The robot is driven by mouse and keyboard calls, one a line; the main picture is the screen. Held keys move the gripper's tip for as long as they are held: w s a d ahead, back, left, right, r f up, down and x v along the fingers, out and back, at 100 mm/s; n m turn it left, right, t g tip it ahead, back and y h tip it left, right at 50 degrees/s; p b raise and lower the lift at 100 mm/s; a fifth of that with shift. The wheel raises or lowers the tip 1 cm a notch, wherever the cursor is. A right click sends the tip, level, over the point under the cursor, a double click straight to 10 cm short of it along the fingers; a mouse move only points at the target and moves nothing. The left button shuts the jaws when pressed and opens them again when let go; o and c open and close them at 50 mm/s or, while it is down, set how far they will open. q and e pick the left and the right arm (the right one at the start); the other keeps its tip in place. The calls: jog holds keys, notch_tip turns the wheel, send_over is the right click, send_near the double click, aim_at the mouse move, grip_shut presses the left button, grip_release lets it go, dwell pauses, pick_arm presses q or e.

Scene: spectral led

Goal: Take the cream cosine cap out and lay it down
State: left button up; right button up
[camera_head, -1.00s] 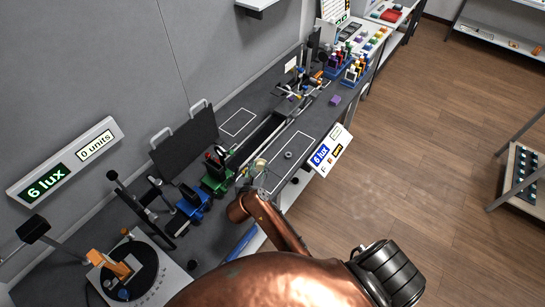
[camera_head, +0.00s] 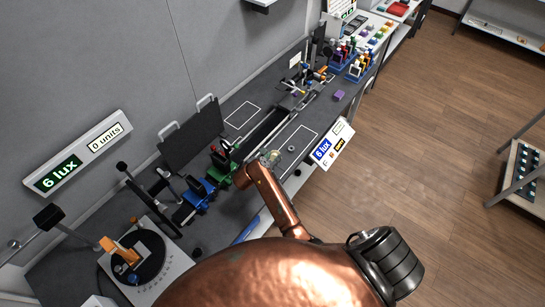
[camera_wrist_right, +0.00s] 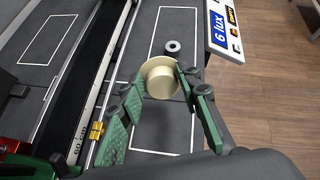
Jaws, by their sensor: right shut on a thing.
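The cream cosine cap (camera_wrist_right: 161,72) is a short round cup, held between the green fingers of my right gripper (camera_wrist_right: 160,84) in the wrist view. The cap appears over the near white-outlined rectangle (camera_wrist_right: 180,14); I cannot tell its exact height. In the head view my right gripper (camera_head: 269,159) and the cap are small and partly hidden by my copper arm. They are just right of the green carriage (camera_head: 224,172) on the bench, apart from it. My left gripper is not in view.
A small grey ring (camera_wrist_right: 173,46) lies inside the outlined rectangle. A dark rail (camera_head: 262,134) runs behind it. A sign reading 6 lux (camera_head: 325,150) hangs at the bench's front edge. A blue carriage (camera_head: 198,193) stands left of the green one. The outlined rectangle is otherwise mostly clear.

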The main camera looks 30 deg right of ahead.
jog(key=shift+f+b, duration=2.2)
jog(key=shift+f, duration=1.25)
jog(key=o, duration=1.3)
jog(key=shift+o, duration=0.2)
